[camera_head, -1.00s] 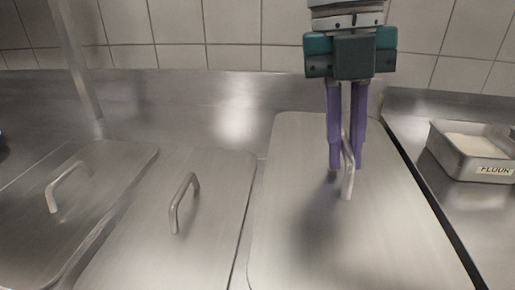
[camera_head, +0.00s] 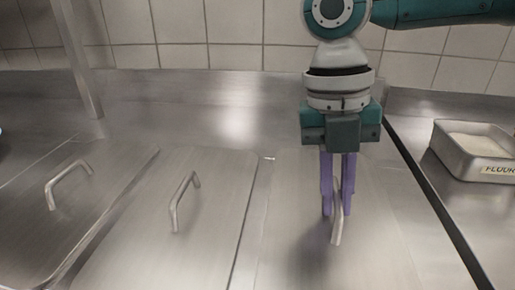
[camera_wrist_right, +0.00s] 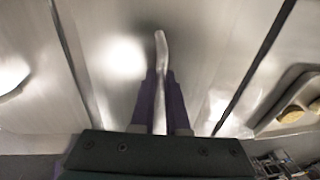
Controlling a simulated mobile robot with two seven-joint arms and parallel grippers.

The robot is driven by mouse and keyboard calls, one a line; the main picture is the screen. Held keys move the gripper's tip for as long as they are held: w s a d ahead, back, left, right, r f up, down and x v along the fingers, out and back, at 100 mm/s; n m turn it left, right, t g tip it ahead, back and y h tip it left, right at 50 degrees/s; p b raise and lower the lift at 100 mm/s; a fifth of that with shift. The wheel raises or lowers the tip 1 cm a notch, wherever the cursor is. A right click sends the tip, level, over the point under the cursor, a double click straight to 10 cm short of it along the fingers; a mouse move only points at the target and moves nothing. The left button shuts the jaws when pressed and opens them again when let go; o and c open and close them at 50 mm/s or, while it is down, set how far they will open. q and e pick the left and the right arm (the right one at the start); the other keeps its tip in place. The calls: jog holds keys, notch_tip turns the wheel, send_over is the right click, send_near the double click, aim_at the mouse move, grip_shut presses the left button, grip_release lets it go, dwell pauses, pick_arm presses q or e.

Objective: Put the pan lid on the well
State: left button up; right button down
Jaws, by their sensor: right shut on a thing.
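The pan lid (camera_head: 288,215) is a flat steel sheet with a bent bar handle (camera_head: 336,234), right of centre in the head view. My right gripper (camera_head: 337,208) comes down from above with its purple fingers shut on that handle. The right wrist view also shows the handle (camera_wrist_right: 161,42) between the two fingers. The lid looks about level with the counter; I cannot tell whether it rests fully on the well, whose opening is hidden beneath it. My left gripper is not in view.
Two similar lids with handles lie to the left, a middle one (camera_head: 150,215) and a far left one (camera_head: 45,225). A steel flour container (camera_head: 475,160) stands on the right counter beyond a dark gap. A metal post (camera_head: 80,60) rises at the back left. A tiled wall closes the back.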

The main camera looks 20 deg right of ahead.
aim_at(319, 207)
jog(key=shift+f, duration=0.35)
jog(key=c, duration=0.9)
grip_release()
jog(key=r, duration=0.4)
jog(key=w+r, duration=0.1)
jog(key=r, duration=0.3)
jog(key=w+r+p, duration=0.1)
jog(key=r, duration=0.4)
jog(key=shift+a, duration=0.4)
